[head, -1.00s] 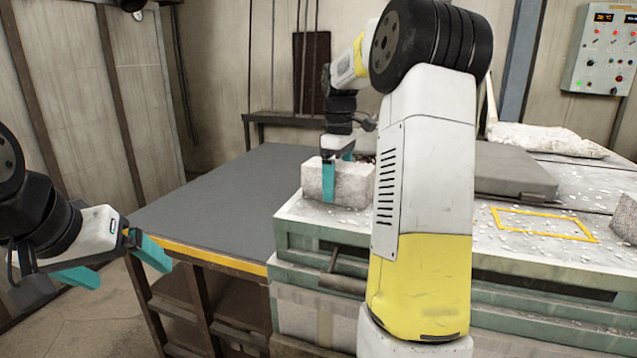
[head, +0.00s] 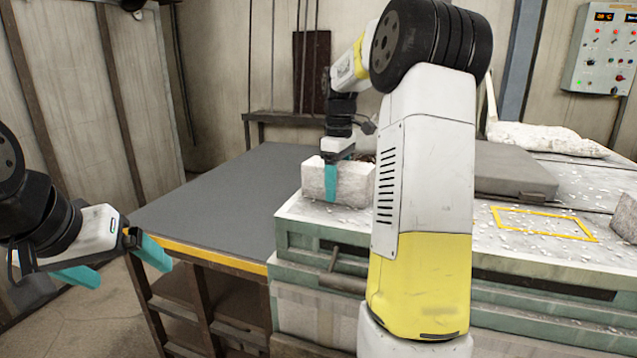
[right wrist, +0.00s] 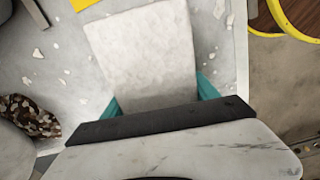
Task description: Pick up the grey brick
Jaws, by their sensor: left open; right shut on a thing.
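The grey brick (head: 313,182) is a pale, speckled block at the left end of the chip-strewn worktop, where it looks to rest. My right gripper (head: 338,172) comes down over it from above, with one teal finger against its near face. In the right wrist view the brick (right wrist: 145,50) fills the space between the two teal fingers of my right gripper (right wrist: 158,98), which is shut on it. My left gripper (head: 115,265) is open and empty at the far left, away from the brick.
A dark grey table (head: 215,195) with a yellow edge lies left of the worktop, its top clear. A grey slab (head: 510,172) and a yellow rectangle outline (head: 545,223) are on the worktop to the right. A control panel (head: 601,50) hangs on the wall.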

